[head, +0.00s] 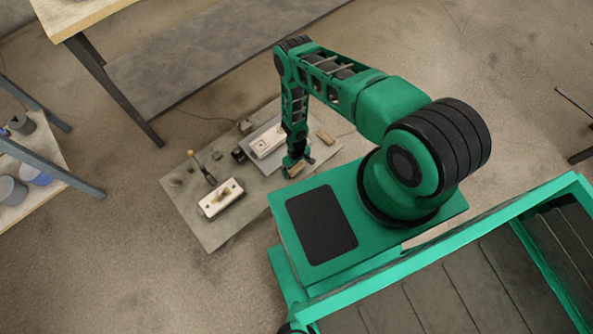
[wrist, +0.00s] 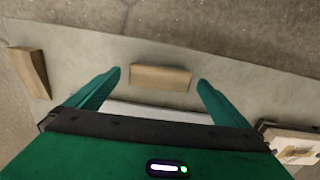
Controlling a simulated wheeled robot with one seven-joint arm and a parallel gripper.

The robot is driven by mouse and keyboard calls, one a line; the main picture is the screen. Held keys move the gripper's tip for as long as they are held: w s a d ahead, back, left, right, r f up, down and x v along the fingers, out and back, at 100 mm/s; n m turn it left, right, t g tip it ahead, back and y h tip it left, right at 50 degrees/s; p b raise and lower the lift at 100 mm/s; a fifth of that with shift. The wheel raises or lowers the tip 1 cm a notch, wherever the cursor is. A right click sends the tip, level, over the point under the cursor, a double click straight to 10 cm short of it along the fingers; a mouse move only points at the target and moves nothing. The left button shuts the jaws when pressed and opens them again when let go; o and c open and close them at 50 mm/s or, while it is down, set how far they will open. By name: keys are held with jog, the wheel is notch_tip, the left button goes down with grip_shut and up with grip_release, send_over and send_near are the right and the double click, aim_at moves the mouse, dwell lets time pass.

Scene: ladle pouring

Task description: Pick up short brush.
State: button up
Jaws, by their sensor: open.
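A short plain wooden block (wrist: 160,78) lies on the grey surface (wrist: 235,72) in the wrist view, between and a little beyond my fingertips. My gripper (wrist: 159,80) is open and empty, one finger on each side of the block, with gaps to both. In the head view my gripper (head: 297,163) points down at the same block (head: 296,171), which it partly covers. No bristles show on it, so I cannot tell if it is the short brush. A thin tool with a light wooden end and dark lower part (head: 203,169) lies further left.
A second wooden block (wrist: 30,70) lies at the left in the wrist view. A white box (head: 220,198) with a wooden piece on top stands at the front left. Another white box (head: 267,140) stands behind my gripper. Small dark items lie at the back.

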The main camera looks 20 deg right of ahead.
aim_at(295, 168)
jog(key=shift+f, duration=0.35)
jog(key=c, duration=1.2)
jog(key=shift+r, duration=0.15)
jog(key=shift+r, duration=0.65)
jog(key=r, duration=0.3)
jog(key=shift+a, duration=0.2)
jog(key=a+r, duration=0.2)
jog(key=a, duration=0.1)
jog(key=s+a+r, duration=0.1)
jog(key=a+r, duration=0.1)
jog(key=a, duration=0.2)
jog(key=s+a+r, duration=0.1)
jog(key=a+r, duration=0.1)
jog(key=a, duration=0.2)
jog(key=shift+r, duration=0.25)
